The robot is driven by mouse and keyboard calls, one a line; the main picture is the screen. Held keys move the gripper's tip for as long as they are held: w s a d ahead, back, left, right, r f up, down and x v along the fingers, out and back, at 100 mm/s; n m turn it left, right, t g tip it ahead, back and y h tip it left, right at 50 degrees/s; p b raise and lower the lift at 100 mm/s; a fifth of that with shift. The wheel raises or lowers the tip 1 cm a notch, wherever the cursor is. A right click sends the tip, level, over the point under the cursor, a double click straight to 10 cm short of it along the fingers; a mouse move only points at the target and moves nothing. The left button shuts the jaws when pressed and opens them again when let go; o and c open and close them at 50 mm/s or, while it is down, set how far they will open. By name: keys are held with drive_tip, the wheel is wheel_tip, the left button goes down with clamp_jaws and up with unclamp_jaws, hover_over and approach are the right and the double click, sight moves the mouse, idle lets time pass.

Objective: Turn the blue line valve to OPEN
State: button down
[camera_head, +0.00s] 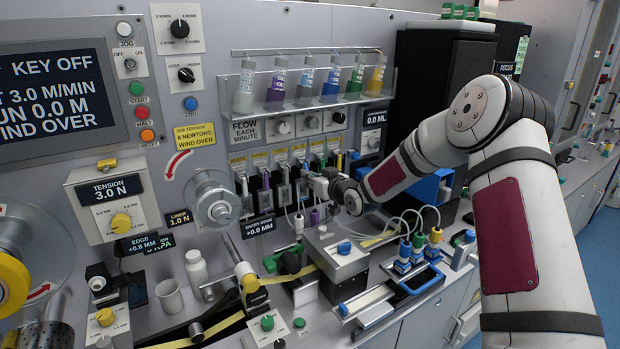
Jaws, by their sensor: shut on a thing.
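A row of small line valves (266,180) with coloured levers hangs under yellow labels on the coating machine's front, below the bottle shelf. My gripper (308,182) reaches in from the right and is shut at the right half of this row. The gripper's body hides the lever between its fingers, so its colour and angle cannot be read. The blue bottle (331,86) stands on the shelf above. The valve label text is too small to read.
Several other bottles (277,84) share the shelf (300,103). Flow knobs (282,127) sit between the shelf and the valves. A black cabinet (425,90) stands behind my arm.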

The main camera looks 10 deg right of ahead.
drive_tip(key=shift+s+d+r+g+h+b, duration=0.15)
drive_tip(key=shift+r+g+h+b, duration=0.55)
drive_tip(key=shift+g, duration=0.9)
drive_tip(key=shift+s+a+r+g+h+b, duration=0.1)
drive_tip(key=shift+r+g+h+b, duration=0.3)
drive_tip(key=shift+g+b, duration=0.85)
drive_tip(key=shift+s+d+r+g+h+b, duration=0.15)
drive_tip(key=shift+r+g+h+b, duration=0.4)
drive_tip(key=shift+g, duration=1.4)
drive_tip(key=shift+r, duration=0.2)
drive_tip(key=c, duration=1.7)
unclamp_jaws()
drive_tip(key=shift+o, duration=0.2)
